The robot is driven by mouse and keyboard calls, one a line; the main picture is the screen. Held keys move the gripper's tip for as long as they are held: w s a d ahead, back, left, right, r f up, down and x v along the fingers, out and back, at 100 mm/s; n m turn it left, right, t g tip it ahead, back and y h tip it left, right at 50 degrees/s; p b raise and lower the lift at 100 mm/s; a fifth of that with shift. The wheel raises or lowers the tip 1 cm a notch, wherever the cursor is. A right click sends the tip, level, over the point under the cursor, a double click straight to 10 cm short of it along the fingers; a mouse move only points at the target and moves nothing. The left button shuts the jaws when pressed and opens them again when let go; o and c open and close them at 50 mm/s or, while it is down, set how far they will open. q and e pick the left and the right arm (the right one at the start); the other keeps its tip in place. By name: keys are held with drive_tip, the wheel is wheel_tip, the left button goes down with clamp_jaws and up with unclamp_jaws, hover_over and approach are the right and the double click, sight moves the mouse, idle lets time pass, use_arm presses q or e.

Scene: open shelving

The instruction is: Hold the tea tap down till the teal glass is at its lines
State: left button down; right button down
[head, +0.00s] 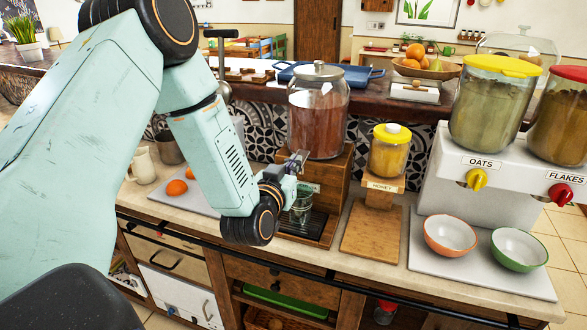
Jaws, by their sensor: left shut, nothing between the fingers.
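A large lidded glass jar of reddish-brown tea (318,125) stands on a wooden stand at the middle of the counter. My left gripper (300,160) is shut and empty at the front of the jar's base, where the tap is hidden behind it. I cannot tell whether it touches the tap. The teal glass (301,207) stands upright on the dark drip tray under the gripper, partly covered by my left wrist. Its lines and the level in it are too small to tell. My right gripper is not in view.
A honey jar (389,152) on a wooden stand is right of the tea. Further right are the oats dispenser (490,105), flakes dispenser (562,120), an orange bowl (450,236) and a green bowl (518,250). Oranges (177,187) lie on a board at left.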

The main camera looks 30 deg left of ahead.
use_arm(q)
drive_tip(key=shift+s+f, duration=0.1)
drive_tip(key=shift+f, duration=0.4)
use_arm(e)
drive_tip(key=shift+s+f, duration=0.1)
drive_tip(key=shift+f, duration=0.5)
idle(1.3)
